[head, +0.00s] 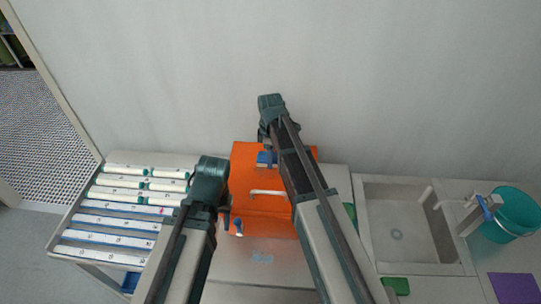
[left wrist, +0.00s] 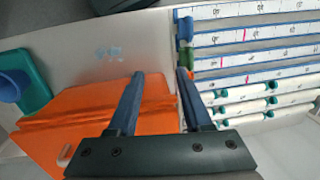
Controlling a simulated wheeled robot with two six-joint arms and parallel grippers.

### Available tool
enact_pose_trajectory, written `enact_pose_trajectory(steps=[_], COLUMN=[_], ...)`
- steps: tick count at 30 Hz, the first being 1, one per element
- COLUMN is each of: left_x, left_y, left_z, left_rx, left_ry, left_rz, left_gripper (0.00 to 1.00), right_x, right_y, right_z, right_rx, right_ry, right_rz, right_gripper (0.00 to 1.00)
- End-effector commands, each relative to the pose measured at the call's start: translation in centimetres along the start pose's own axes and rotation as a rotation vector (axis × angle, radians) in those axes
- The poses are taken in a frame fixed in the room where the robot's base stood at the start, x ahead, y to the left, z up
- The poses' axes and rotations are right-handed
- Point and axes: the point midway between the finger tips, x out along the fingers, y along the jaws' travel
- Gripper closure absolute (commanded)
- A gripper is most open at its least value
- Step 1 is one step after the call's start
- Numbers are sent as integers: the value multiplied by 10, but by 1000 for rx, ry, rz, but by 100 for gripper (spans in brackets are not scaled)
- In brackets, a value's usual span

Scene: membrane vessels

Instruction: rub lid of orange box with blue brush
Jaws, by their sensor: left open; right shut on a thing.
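The orange box (head: 245,180) stands on the steel table with a white handle (head: 268,193) on it; it also shows in the left wrist view (left wrist: 60,125). A blue piece, seemingly the blue brush (head: 265,158), is at the far part of the box top. My right gripper (head: 267,146) is shut on it from above, largely hidden by my right arm. Whether the brush touches the lid I cannot tell. My left gripper (head: 232,218) is open and empty at the box's near left edge; its two fingers show apart in the left wrist view (left wrist: 160,74).
A rack of white tubes (head: 125,210) stands left. A small green and blue item (left wrist: 186,50) is beside it. A teal holder (left wrist: 35,95) is on the box's other side. A sink (head: 400,230) and teal bucket (head: 515,215) are right. The wall is close behind.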

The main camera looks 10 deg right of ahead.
Motion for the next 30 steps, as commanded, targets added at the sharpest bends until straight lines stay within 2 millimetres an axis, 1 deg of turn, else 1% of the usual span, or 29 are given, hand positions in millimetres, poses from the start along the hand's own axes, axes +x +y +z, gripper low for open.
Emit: enact_pose_trajectory(steps=[1,9,19,30], left_x=[1,3,3,1], left_y=[0,0,0,0], left_z=[0,0,0,0], left_rx=[0,0,0,0], left_ry=[0,0,0,0], left_rz=[0,0,0,0], left_gripper=[50,50,50,50], right_x=[1,3,3,1], right_y=[-6,-28,-34,-63], right_z=[0,0,0,1], right_rx=[0,-1,-1,-1], right_ry=[0,0,0,0], right_rz=[0,-1,-3,-2], right_gripper=[100,100,100,100])
